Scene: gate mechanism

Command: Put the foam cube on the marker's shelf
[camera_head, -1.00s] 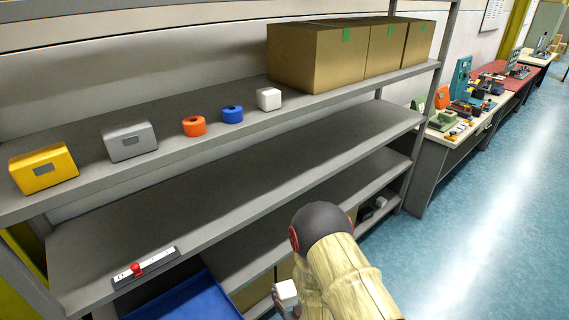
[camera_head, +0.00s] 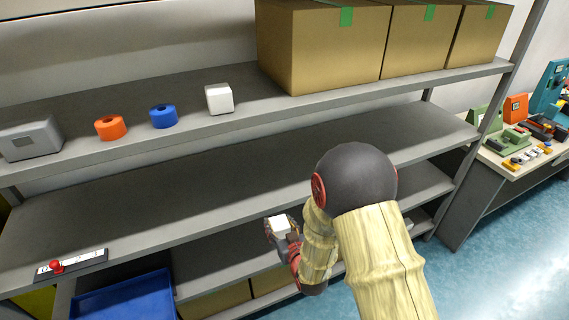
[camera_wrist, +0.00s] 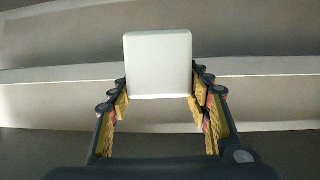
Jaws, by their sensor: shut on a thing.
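My gripper (camera_head: 283,238) is shut on a white cube (camera_head: 279,224), held in front of the shelving below the middle shelf's front edge in the picture. In the wrist view the cube (camera_wrist: 158,65) sits between both fingers of my gripper (camera_wrist: 160,92). A second white cube (camera_head: 219,98) stands on the upper shelf (camera_head: 60,158). A black strip with a white scale and a red knob (camera_head: 57,266), perhaps the marker, is at the left end of the middle shelf (camera_head: 130,210). The rest of the middle shelf that shows is bare.
The upper shelf also holds a grey box (camera_head: 30,139), an orange ring (camera_head: 110,127), a blue ring (camera_head: 163,115) and large cardboard boxes (camera_head: 335,50). A blue tray (camera_head: 125,297) is below at left. A shelf post (camera_head: 490,120) and a cluttered workbench (camera_head: 510,180) are at right.

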